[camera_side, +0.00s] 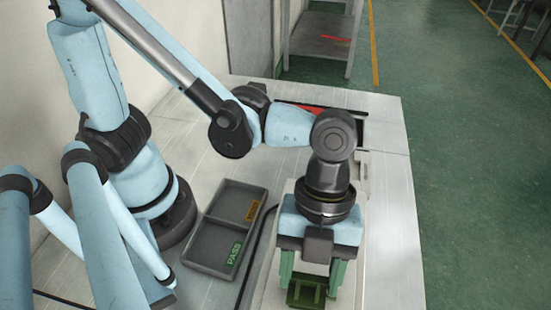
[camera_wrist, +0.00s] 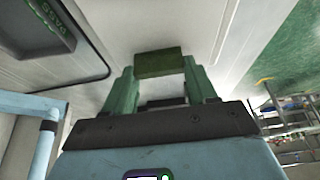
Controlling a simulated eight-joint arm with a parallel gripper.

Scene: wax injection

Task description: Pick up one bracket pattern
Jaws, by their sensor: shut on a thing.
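My gripper (camera_side: 309,280) points down over the right part of the table in the side view, with its two green fingers on either side of a dark green bracket pattern (camera_side: 306,293). The gripper is shut on the bracket pattern. In the wrist view the pattern (camera_wrist: 159,62) spans between the fingertips of my gripper (camera_wrist: 160,82). Its lower part is cut off by the bottom of the side view, and I cannot tell whether it touches what is below.
A dark grey tray (camera_side: 223,229) with two empty compartments, a green PASS label and an orange label lies left of my gripper. A black cable (camera_side: 258,243) runs between them. A red-and-dark item (camera_side: 345,113) lies at the back. The table (camera_side: 392,180) ends at the right.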

